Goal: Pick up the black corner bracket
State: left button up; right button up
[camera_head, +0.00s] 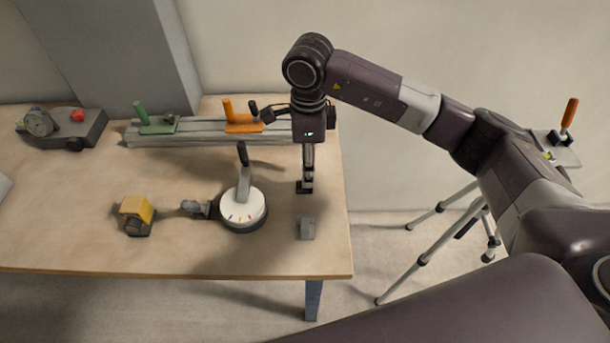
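A small black piece that looks like the corner bracket (304,187) lies on the table near its right edge. My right gripper (308,176) comes in from the right and points down directly over it. The fingertips are at or just above the black piece, and I cannot tell whether they touch it. The fingers overlap in this view, so their opening is hidden. My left gripper is not in view.
A grey block (307,229) sits just in front. A white dial with a lever (243,209) stands to the left, then a yellow-and-black block (136,215). Behind is a rail (200,133) with green (157,124) and orange (241,122) clamps. A tripod (465,205) stands right of the table.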

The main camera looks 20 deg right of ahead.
jog(key=shift+s+f+p, duration=0.2)
jog(key=shift+f+p, duration=0.25)
jog(key=shift+f, duration=0.5)
jog(key=shift+w+a+f+p, duration=0.1)
jog(key=shift+f+p, duration=0.25)
jog(key=shift+f, duration=0.4)
notch_tip(320, 180, down, 3)
jog(key=shift+w+r, duration=0.15)
jog(key=shift+r, duration=0.05)
jog(key=c, duration=0.9)
grip_shut()
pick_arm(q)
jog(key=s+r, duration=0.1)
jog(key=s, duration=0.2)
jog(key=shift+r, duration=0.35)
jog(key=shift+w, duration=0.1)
pick_arm(e)
jog(key=shift+r, duration=0.15)
